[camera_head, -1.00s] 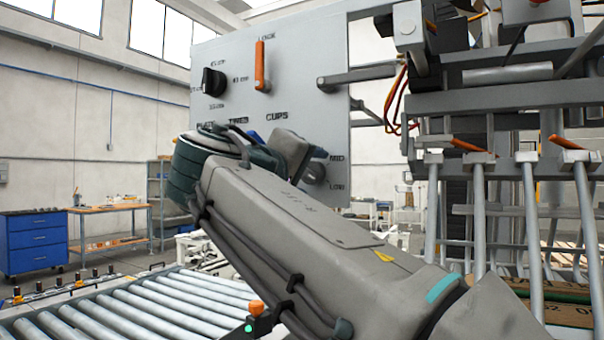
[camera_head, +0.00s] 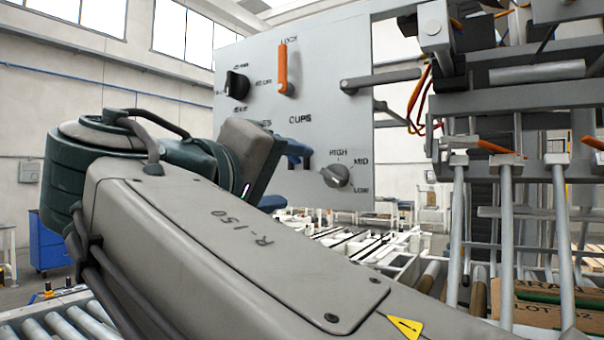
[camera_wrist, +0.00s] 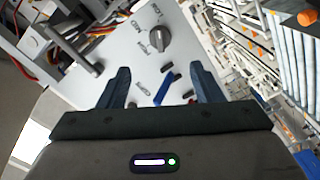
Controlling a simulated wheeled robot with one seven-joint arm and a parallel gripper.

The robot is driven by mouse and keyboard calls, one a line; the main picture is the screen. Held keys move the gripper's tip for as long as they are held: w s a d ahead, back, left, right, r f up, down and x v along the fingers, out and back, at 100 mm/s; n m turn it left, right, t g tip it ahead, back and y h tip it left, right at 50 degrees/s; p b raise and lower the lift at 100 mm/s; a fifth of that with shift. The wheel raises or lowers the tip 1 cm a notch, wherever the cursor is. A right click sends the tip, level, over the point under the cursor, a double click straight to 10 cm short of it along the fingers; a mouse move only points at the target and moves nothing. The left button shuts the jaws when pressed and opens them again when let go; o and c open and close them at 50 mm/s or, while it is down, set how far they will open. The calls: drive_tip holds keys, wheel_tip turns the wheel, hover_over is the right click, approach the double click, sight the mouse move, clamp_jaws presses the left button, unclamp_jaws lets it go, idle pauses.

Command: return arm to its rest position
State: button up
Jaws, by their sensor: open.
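My gripper (camera_wrist: 161,88) is open and empty in the wrist view, its two dark fingers apart in front of the grey control panel. In the head view my arm fills the lower left and middle, and the gripper is partly hidden behind the wrist, with a blue-grey finger part (camera_head: 298,150) showing before the panel. The panel (camera_head: 335,70) carries a black knob (camera_head: 237,84), an orange lock lever (camera_head: 282,70) standing upright, and a grey knob (camera_head: 336,176) marked high, mid, low. The grey knob also shows in the wrist view (camera_wrist: 159,40). I cannot tell that the fingers touch anything.
A palletizer frame with grey bars (camera_head: 505,240) and orange-tipped clamps stands close on the right. A box (camera_head: 540,305) lies behind the bars. Roller conveyor (camera_head: 60,318) runs at lower left. A blue cabinet (camera_head: 48,245) stands far left.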

drive_tip(key=shift+s+a, duration=0.4)
drive_tip(key=shift+s, duration=0.2)
drive_tip(key=shift+f, duration=0.1)
drive_tip(key=w+d+f+n+g+y+p, duration=0.1)
drive_tip(key=w+d+f+g+y+p, duration=0.25)
drive_tip(key=f, duration=0.55)
drive_tip(key=w+d+f+g+h+p, duration=0.1)
drive_tip(key=d+f+g+p, duration=0.25)
drive_tip(key=d+f, duration=0.4)
drive_tip(key=s+d+f+m+g+y+p, duration=0.2)
drive_tip(key=s+f, duration=0.3)
drive_tip(key=f, duration=0.4)
drive_tip(key=s+d+f+m+g+y+p, duration=0.3)
drive_tip(key=s+d+f+m+y+p, duration=0.1)
drive_tip(key=f, duration=0.6)
drive_tip(key=shift+s+y+p, duration=0.3)
drive_tip(key=shift+s+y, duration=0.45)
drive_tip(key=shift+s, duration=0.5)
drive_tip(key=shift+r, duration=0.1)
